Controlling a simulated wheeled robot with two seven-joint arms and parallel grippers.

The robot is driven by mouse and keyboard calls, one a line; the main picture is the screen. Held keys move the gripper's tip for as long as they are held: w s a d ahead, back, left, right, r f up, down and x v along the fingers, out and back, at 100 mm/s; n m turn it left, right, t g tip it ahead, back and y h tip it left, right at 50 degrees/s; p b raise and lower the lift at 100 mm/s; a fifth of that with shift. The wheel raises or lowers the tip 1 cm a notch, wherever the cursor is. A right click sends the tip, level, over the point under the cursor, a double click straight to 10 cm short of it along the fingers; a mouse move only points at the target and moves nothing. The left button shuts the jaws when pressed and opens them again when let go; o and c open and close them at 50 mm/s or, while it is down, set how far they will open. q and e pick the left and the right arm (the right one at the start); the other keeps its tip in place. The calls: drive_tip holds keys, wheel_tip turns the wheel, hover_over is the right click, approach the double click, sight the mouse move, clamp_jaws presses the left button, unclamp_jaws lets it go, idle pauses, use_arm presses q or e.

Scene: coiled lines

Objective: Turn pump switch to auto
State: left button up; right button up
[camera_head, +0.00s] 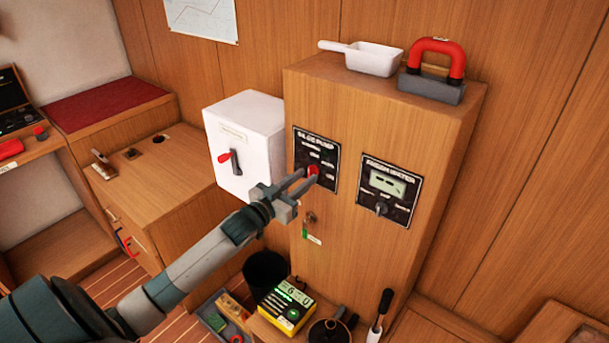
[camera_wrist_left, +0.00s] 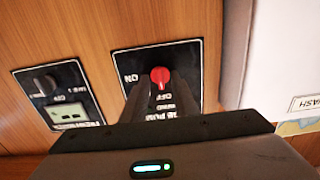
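The bilge pump panel (camera_head: 316,152) is a black plate on the front of the wooden cabinet, with a red switch knob (camera_head: 313,171) low on it. The wrist view shows the panel (camera_wrist_left: 190,62) upside down, with the red knob (camera_wrist_left: 160,76) and the words ON and OFF beside it. The knob's exact setting is too small to tell, and I cannot read an auto mark. My left gripper (camera_head: 307,179) is at the panel, its two fingers apart with the knob between or just beyond their tips. Whether they touch it I cannot tell. My right gripper is not in view.
A fresh water panel (camera_head: 390,192) with a display sits to the right. A white box (camera_head: 243,143) with a red-handled lever stands left. A white scoop (camera_head: 361,57) and a red-handled block (camera_head: 435,72) lie on top of the cabinet.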

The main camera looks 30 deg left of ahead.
use_arm(q)
drive_tip(key=shift+w, duration=0.5)
drive_tip(key=shift+c, duration=0.7)
clamp_jaws()
